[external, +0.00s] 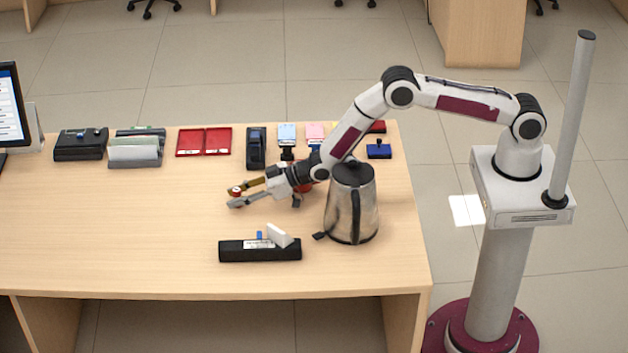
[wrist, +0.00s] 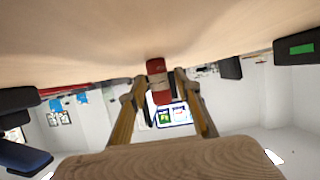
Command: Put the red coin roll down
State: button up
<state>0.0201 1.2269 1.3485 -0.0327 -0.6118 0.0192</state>
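The red coin roll (external: 236,191) is between the fingertips of my gripper (external: 235,197), left of the kettle over the middle of the counter. In the wrist view the red roll (wrist: 158,79), with a pale band, sits between the two fingers of my gripper (wrist: 160,86). The fingers are closed around it, one on each side. Its end lies close to the wooden counter surface; whether it touches is hard to tell.
A steel kettle (external: 352,207) stands close beside my wrist. A black holder (external: 260,250) with a white card lies in front. An open red case (external: 204,141), a black device (external: 256,148) and other items line the back. The counter's left middle (external: 110,215) is bare.

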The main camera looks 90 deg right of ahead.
jog(key=shift+r, duration=0.15)
dwell(0.3)
jog(key=shift+s+r, duration=0.15)
jog(key=shift+s, duration=0.2)
jog(key=shift+v, duration=5.6)
